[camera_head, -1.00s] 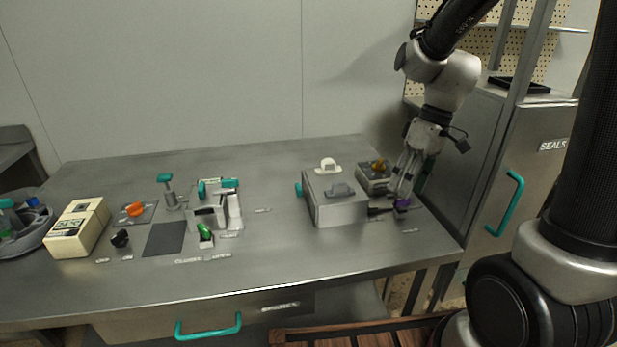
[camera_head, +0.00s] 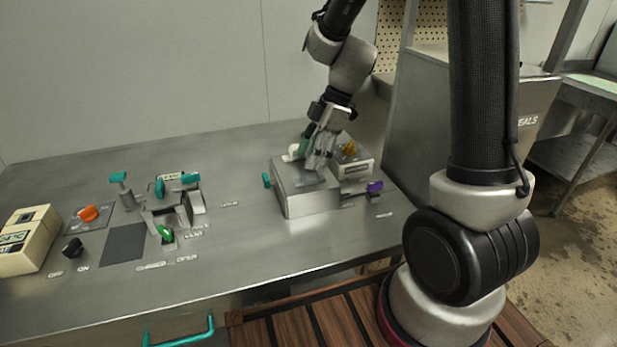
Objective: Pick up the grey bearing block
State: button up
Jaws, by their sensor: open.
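The grey bearing block (camera_head: 308,181) sits on top of a steel box (camera_head: 310,202) at the right part of the bench. My gripper (camera_head: 316,168) points down right at the block and hides part of it. The fingers are open. I cannot tell whether they touch the block or stand around it.
A white part (camera_head: 292,152) lies behind the gripper on the box's far side. A small unit with a yellow-orange knob (camera_head: 351,148) and a purple knob (camera_head: 375,187) are to the right. Clamps with teal handles (camera_head: 163,187) stand left. The bench middle is clear.

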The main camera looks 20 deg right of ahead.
aim_at(307, 171)
jog(key=x, duration=0.5)
jog(key=shift+s+d+f, duration=0.1)
jog(key=shift+d+f, duration=0.05)
jog(key=shift+d, duration=0.05)
grip_shut()
